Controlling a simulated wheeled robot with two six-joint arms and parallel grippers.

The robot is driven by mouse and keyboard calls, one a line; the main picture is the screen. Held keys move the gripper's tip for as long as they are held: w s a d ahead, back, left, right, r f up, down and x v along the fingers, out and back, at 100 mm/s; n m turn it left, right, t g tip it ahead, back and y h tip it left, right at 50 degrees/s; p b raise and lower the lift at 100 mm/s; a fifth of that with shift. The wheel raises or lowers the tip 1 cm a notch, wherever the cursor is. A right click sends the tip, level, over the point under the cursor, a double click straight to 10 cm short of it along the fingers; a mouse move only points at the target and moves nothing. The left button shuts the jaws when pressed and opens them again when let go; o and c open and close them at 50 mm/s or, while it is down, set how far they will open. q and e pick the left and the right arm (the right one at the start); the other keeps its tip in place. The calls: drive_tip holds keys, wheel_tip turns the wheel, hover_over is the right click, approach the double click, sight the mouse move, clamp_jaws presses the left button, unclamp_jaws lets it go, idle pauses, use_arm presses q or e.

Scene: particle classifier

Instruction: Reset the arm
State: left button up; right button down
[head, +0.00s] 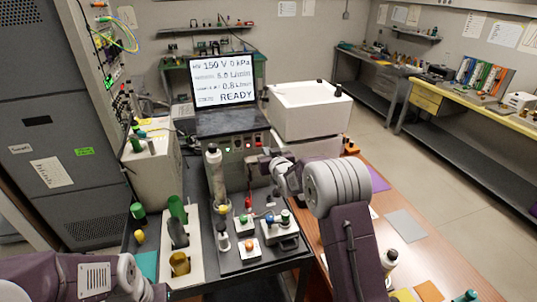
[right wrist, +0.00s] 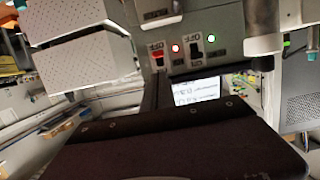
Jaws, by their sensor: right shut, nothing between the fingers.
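My right arm reaches in from the bottom right in the head view. Its right gripper (head: 265,163) is shut and empty, close to the front panel of the grey instrument (head: 232,146) under the screen; I cannot tell if it touches. In the right wrist view, which is upside down, the front panel (right wrist: 223,18) shows close up, with a red light, a green light and two switches (right wrist: 196,46) labelled OFF. My left arm lies at the bottom left of the head view; its fingers are not clearly shown.
A screen (head: 223,82) reading READY stands on the instrument. A white box (head: 308,108) is to its right. A bottle (head: 216,170), a green cylinder (head: 178,208) and a small tray of coloured knobs (head: 280,236) crowd the dark bench. The wooden table (head: 425,215) has some clear room.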

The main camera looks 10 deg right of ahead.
drive_tip(key=s+a+r, duration=0.1)
drive_tip(key=s+r, duration=0.5)
drive_tip(key=r, duration=0.1)
drive_tip(key=s+f+g, duration=0.4)
drive_tip(key=s+f, duration=0.2)
drive_tip(key=s, duration=0.5)
drive_tip(key=s+f+g, duration=0.5)
drive_tip(key=s+f, duration=0.2)
drive_tip(key=s, duration=0.5)
drive_tip(key=s+f+g, duration=0.5)
drive_tip(key=s+f, duration=0.1)
drive_tip(key=s, duration=0.6)
drive_tip(key=shift+f+m, duration=0.3)
drive_tip(key=shift+f, duration=0.05)
